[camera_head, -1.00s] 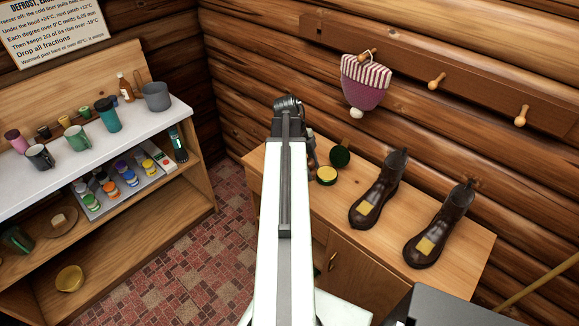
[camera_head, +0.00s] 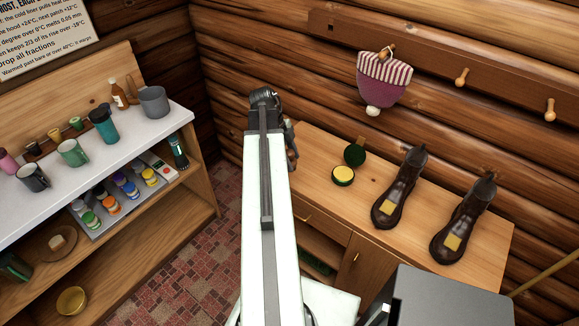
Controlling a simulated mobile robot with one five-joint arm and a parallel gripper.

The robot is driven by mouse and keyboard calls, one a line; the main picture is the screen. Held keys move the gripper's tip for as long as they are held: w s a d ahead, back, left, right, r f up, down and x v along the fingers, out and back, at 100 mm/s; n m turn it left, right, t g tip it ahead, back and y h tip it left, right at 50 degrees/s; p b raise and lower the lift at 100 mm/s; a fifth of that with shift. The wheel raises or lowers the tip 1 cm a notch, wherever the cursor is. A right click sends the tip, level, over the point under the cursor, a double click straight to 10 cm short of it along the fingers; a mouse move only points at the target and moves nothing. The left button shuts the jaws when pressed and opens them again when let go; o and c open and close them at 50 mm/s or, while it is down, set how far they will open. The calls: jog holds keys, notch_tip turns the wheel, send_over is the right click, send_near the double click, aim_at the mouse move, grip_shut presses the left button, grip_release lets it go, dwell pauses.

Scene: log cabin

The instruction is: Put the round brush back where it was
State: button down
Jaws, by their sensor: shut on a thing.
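My arm reaches forward through the middle of the view. My gripper (camera_head: 291,146) shows only in part, as a dark piece at the right side of the arm's far end. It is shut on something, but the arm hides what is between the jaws. I cannot make out the round brush as a separate shape. The gripper appears near the left end of the wooden cabinet top (camera_head: 312,153); its height above it is unclear. On that top are an open polish tin (camera_head: 343,176), its dark green lid (camera_head: 355,155) and two brown boots (camera_head: 400,190), (camera_head: 465,222).
At left a white-topped shelf (camera_head: 105,158) holds mugs, a grey pot (camera_head: 154,101) and several paint jars. A striped knit cap (camera_head: 384,80) hangs from a peg rail. A dark green thing (camera_head: 315,262) lies inside the cabinet's open part. Tiled floor (camera_head: 226,205) separates shelf and cabinet.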

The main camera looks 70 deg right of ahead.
notch_tip(320, 180, down, 9)
jog(key=s+a+n+h+b, duration=0.1)
jog(key=s+n+b, duration=0.3)
jog(key=b, duration=0.5)
jog(key=shift+n, duration=0.8)
jog(key=w+d, duration=0.1)
jog(key=d, duration=0.4)
jog(key=w+d+f+b, duration=0.1)
jog(key=w+d, duration=0.1)
jog(key=d, duration=0.3)
jog(key=w+d+b, duration=0.1)
jog(key=w+d, duration=0.1)
jog(key=d, duration=0.3)
jog(key=shift+w+f, duration=0.25)
jog(key=shift+f, duration=0.05)
notch_tip(320, 180, down, 4)
jog(key=b, duration=0.4)
jog(key=shift+r+p, duration=0.25)
jog(key=shift+p, duration=0.05)
jog(key=shift+f, duration=0.2)
jog(key=c, duration=0.7)
grip_release()
jog(key=shift+r, duration=0.1)
